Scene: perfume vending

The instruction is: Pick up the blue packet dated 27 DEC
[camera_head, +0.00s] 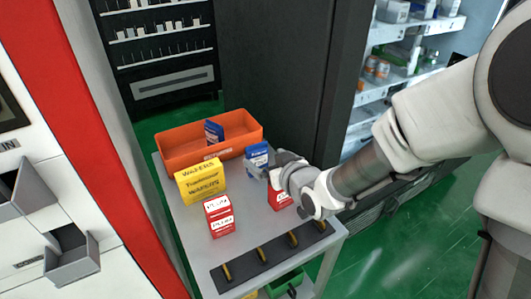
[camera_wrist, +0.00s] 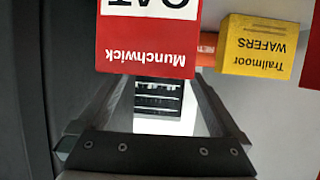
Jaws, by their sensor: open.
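One blue packet (camera_head: 257,154) stands on the grey table, just beyond my gripper in the head view and partly hidden by it. Another blue packet (camera_head: 214,131) stands in the orange tray (camera_head: 175,146). The dates on both are too small to read. My gripper (camera_head: 274,168) is open with nothing held, low over the table's right side. In the wrist view its two fingers (camera_wrist: 163,88) are spread apart, with a red Munchwick box (camera_wrist: 147,60) upside down in the picture in front of them. No blue packet shows there.
A yellow Trailmoor wafers box (camera_head: 201,182) stands left of my gripper; it also shows in the wrist view (camera_wrist: 257,46). A red box (camera_head: 219,216) stands nearer. Another red box (camera_head: 280,196) is beside my gripper. A dark strip with pegs (camera_head: 240,270) lies along the front edge.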

